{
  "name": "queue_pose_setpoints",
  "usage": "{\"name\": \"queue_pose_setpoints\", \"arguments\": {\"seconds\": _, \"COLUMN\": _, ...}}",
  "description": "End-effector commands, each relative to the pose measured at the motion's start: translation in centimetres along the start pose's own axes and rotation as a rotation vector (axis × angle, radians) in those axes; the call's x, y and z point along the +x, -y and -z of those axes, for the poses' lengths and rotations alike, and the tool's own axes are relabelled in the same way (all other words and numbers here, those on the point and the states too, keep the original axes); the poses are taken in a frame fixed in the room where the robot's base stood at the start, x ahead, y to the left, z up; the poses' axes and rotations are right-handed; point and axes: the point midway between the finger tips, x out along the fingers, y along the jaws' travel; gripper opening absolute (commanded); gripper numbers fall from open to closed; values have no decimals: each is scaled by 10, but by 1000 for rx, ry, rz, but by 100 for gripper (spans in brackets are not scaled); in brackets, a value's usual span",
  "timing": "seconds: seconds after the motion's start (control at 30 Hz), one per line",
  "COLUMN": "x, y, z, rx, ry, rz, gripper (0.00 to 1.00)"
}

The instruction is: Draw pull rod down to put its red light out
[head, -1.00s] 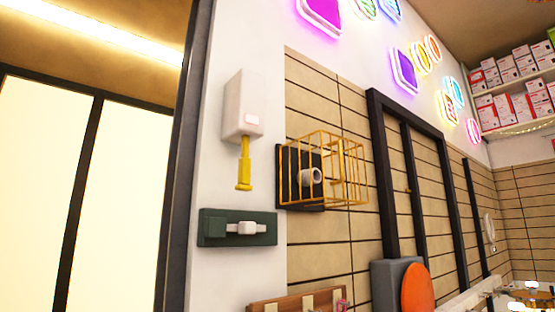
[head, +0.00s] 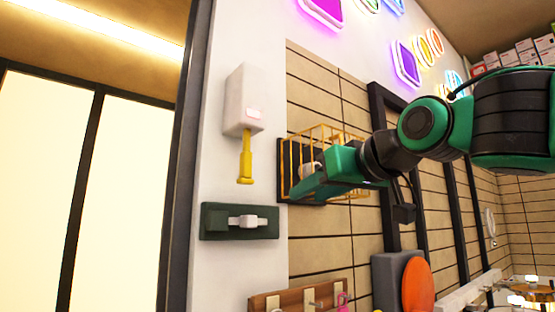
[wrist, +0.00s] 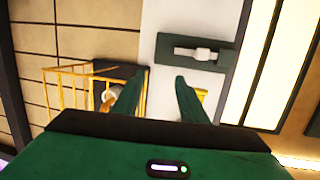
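The yellow pull rod (head: 246,160) hangs from the underside of a white wall box (head: 243,100). A small pale pink panel (head: 254,114) is on the box's lower front. My gripper (head: 305,182) is right of the rod and a little lower in the head view, in front of the wire cage. In the wrist view my gripper (wrist: 157,78) is open, with nothing held between its fingers. A bit of the yellow rod (wrist: 201,95) shows beside the right finger there; the rest is hidden.
A yellow wire cage (head: 318,133) around a pale knob is on the wall right of the rod. A dark green panel with a white slider (head: 243,221) is below the rod. An orange disc (head: 418,288) is lower right. Bare white wall surrounds the rod.

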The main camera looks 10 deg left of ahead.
Motion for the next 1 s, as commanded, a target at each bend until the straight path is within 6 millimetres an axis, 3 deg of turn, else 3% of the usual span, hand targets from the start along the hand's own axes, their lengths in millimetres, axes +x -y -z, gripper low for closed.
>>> {"name": "queue_pose_setpoints", "arguments": {"seconds": 0.03, "x": -1, "y": 22, "z": 19, "rx": -10, "ry": -39, "rz": 40, "gripper": 39}}
{"name": "queue_pose_setpoints", "arguments": {"seconds": 0.1, "x": -5, "y": 46, "z": 41, "rx": -19, "ry": -87, "rz": 81, "gripper": 39}}
{"name": "queue_pose_setpoints", "arguments": {"seconds": 0.3, "x": -14, "y": 82, "z": 74, "rx": -30, "ry": -161, "rz": 145, "gripper": 39}}
{"name": "queue_pose_setpoints", "arguments": {"seconds": 0.47, "x": -8, "y": 87, "z": 80, "rx": -31, "ry": -172, "rz": 154, "gripper": 39}}
{"name": "queue_pose_setpoints", "arguments": {"seconds": 1.0, "x": 72, "y": 98, "z": 92, "rx": -30, "ry": -169, "rz": 152, "gripper": 39}}
